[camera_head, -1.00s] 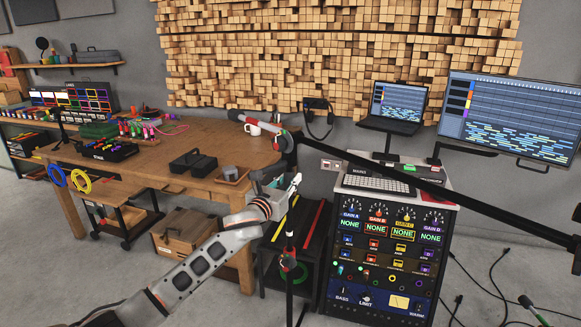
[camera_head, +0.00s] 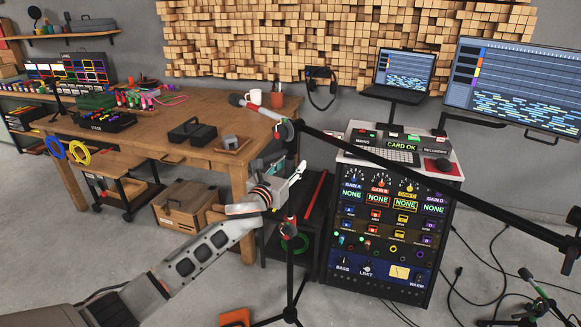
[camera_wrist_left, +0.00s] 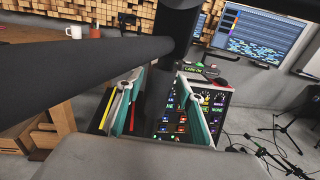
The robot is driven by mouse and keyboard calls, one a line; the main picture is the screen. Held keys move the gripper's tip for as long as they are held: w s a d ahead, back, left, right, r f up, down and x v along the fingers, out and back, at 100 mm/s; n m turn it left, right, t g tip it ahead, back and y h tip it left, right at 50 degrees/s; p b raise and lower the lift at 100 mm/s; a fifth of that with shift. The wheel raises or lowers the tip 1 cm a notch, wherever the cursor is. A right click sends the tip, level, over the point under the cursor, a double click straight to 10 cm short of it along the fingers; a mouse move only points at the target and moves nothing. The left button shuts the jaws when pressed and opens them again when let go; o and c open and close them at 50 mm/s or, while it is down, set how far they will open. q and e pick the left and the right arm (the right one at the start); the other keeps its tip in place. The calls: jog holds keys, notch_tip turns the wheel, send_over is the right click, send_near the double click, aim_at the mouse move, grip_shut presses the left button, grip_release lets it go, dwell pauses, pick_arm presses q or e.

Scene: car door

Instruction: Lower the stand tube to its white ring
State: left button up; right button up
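The black microphone stand has a tube (camera_head: 291,262) that rises at the lower middle of the head view, with a red-marked collar (camera_head: 288,229) on it. Its long boom (camera_head: 430,182) slants across to the right edge. My left gripper (camera_head: 292,178) is beside the upper part of the stand, below the boom's left end. In the left wrist view, its two teal-edged fingers (camera_wrist_left: 160,82) are apart, and a dark upright tube (camera_wrist_left: 176,35) shows beyond the fingertips. I cannot make out the white ring. My right gripper is out of view.
The equipment rack (camera_head: 390,225) stands close right of the stand. The wooden workbench (camera_head: 140,140) is to the left, with a white mug (camera_head: 254,97) and a red cup (camera_head: 277,101). An orange object (camera_head: 235,317) and the stand's legs are on the floor. Cables lie right of the rack.

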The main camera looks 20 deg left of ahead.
pick_arm(q)
jog(key=shift+s, duration=0.45)
jog(key=s+a, duration=0.2)
jog(key=s, duration=0.9)
jog(key=s+d+f+n+g+p, duration=0.1)
jog(key=s+d+f+n+g, duration=0.1)
jog(key=s+f+n, duration=0.65)
jog(key=s+d+f+n+g+p, duration=0.1)
jog(key=s+d+f+n+g, duration=0.15)
jog(key=s+f+n, duration=0.6)
jog(key=s+f+n+g+p, duration=0.1)
jog(key=s+f+n, duration=0.5)
jog(key=s+n, duration=0.2)
jog(key=s+f+n+g, duration=0.1)
jog(key=s+f+n, duration=0.6)
jog(key=s, duration=0.5)
jog(key=shift+n+g+p, duration=0.35)
jog(key=shift+n, duration=0.45)
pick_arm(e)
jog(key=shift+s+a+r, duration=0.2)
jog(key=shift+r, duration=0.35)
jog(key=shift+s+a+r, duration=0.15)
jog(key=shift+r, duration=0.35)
